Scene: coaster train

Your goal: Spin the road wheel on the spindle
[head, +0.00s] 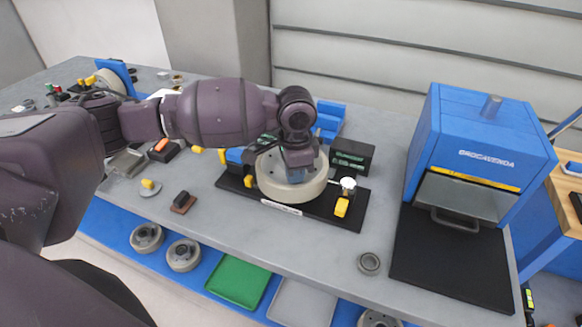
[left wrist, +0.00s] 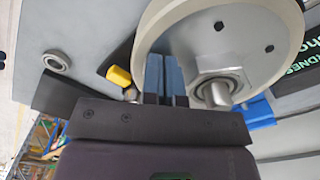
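The road wheel (head: 275,188), a thick cream-grey disc, sits on the spindle of a black-based stand on the bench. My left gripper (head: 297,175) is over the wheel's face, and my wrist hides part of the wheel. In the left wrist view the wheel (left wrist: 275,40) fills the upper right, with small holes in its face. The metal spindle end (left wrist: 215,90) shows at its hub. My left gripper's blue fingers (left wrist: 166,75) are together, with nothing visible between them, beside the spindle end and over the wheel. Whether they touch the wheel is unclear. My right gripper is not in view.
A dark display box (head: 352,156) stands behind the wheel. A yellow-and-white part (head: 343,205) is at the stand's right. A blue press-like machine (head: 480,135) stands at right. A small grey ring (head: 370,263) lies near the front edge. Bare bench lies between ring and stand.

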